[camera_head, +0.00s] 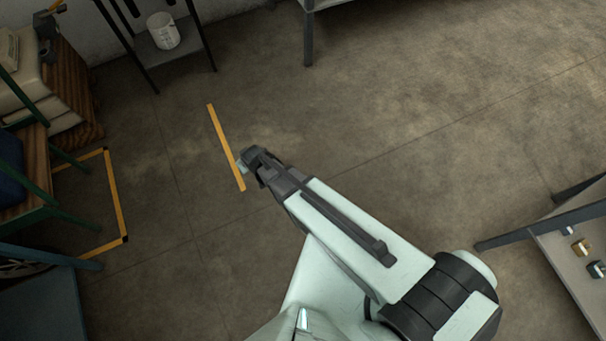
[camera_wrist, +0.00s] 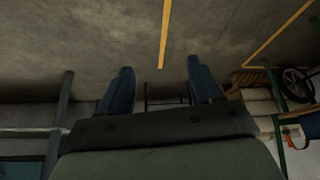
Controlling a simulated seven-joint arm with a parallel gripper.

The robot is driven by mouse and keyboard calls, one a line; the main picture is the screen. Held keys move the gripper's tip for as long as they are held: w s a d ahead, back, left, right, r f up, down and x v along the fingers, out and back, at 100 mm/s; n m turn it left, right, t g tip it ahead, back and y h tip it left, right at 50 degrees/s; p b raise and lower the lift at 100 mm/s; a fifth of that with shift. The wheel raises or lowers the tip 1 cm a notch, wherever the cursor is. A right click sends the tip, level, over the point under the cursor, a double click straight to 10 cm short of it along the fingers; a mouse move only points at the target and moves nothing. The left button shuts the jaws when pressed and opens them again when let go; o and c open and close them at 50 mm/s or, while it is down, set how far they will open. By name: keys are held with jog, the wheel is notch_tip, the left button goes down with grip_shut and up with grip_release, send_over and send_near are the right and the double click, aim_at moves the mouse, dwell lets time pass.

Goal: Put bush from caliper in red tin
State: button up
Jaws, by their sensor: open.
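My gripper (camera_head: 250,163) is stretched out over bare floor in the head view, beside a yellow floor line. In the wrist view my gripper (camera_wrist: 160,85) shows two dark fingers spread apart with nothing between them. I cannot make out a bush, a caliper or a red tin in either view. Small metal and brass-coloured parts (camera_head: 581,246) lie on a grey table at the right edge of the head view, too small to identify.
The grey table (camera_head: 560,255) stands at the lower right. A shelf holding a white bucket (camera_head: 163,31) is at the upper left. A wooden box (camera_head: 70,75) and green-framed rack stand at the left. Yellow lines (camera_head: 226,147) mark the floor. The middle floor is clear.

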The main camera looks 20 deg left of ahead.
jog(key=w+d+f+m+g+h, duration=0.1)
jog(key=w+d+f+m+h, duration=0.15)
jog(key=d, duration=1.25)
jog(key=w+d+f+m+g+h, duration=0.2)
jog(key=d+f+m, duration=0.1)
jog(key=d, duration=1.2)
jog(key=s+d+m+g, duration=0.3)
jog(key=s+d, duration=0.5)
jog(key=d, duration=0.3)
jog(key=s+d+r+m+g, duration=0.1)
jog(key=s+d+m+g, duration=0.2)
jog(key=s+d, duration=0.5)
jog(key=d, duration=0.4)
jog(key=shift+s+r+g, duration=0.25)
jog(key=shift+s+g, duration=0.05)
jog(key=shift+g, duration=0.1)
